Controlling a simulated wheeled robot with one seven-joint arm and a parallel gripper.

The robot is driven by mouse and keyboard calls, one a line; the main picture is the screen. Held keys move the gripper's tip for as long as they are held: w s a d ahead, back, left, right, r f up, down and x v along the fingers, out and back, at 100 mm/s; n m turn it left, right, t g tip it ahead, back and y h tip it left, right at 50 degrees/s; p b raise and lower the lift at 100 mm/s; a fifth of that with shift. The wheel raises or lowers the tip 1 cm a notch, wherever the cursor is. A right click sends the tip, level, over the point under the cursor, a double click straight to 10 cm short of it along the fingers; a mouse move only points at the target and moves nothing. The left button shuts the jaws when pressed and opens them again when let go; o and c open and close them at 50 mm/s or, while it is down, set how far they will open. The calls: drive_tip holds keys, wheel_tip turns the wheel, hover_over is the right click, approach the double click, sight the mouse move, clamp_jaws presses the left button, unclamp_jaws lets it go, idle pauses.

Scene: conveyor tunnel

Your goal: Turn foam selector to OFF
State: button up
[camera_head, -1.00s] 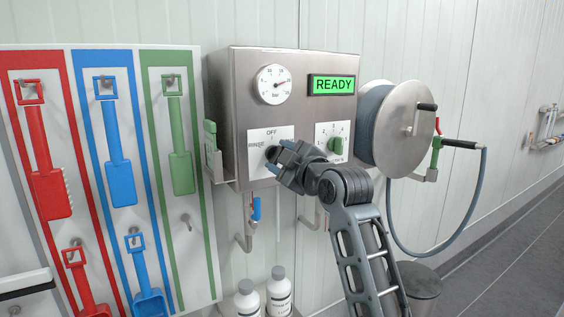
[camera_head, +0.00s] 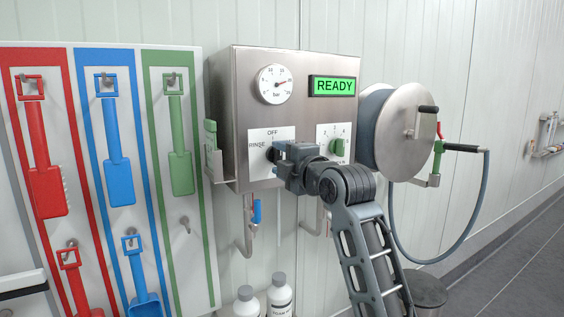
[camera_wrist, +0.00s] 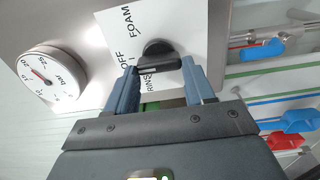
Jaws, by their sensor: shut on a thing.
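The foam selector is a black knob (camera_wrist: 160,55) on a white label plate on the steel control box. The plate reads OFF at the top and RINSE at the left in the head view; FOAM also shows in the wrist view. My gripper (camera_head: 277,153) is at the plate from the right, its fingers shut on the knob. In the wrist view my gripper (camera_wrist: 160,78) has one finger on each side of the knob's bar. A pale mark shows near the bar's left end there, but I cannot tell exactly which word it points at.
The box (camera_head: 230,110) carries a pressure gauge (camera_head: 274,84), a green READY display (camera_head: 333,85) and a green numbered dial (camera_head: 337,147) close to my wrist. A hose reel (camera_head: 402,125) stands at the right. Coloured tools hang on the left board; bottles (camera_head: 280,292) stand below.

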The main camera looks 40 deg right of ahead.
idle(0.4)
drive_tip(key=o, duration=1)
drive_tip(key=shift+o, duration=0.2)
drive_tip(key=shift+s, duration=0.1)
drive_tip(key=v, duration=0.7)
drive_tip(key=shift+s+b, duration=0.3)
drive_tip(key=shift+b, duration=0.1)
drive_tip(key=shift+a, duration=0.15)
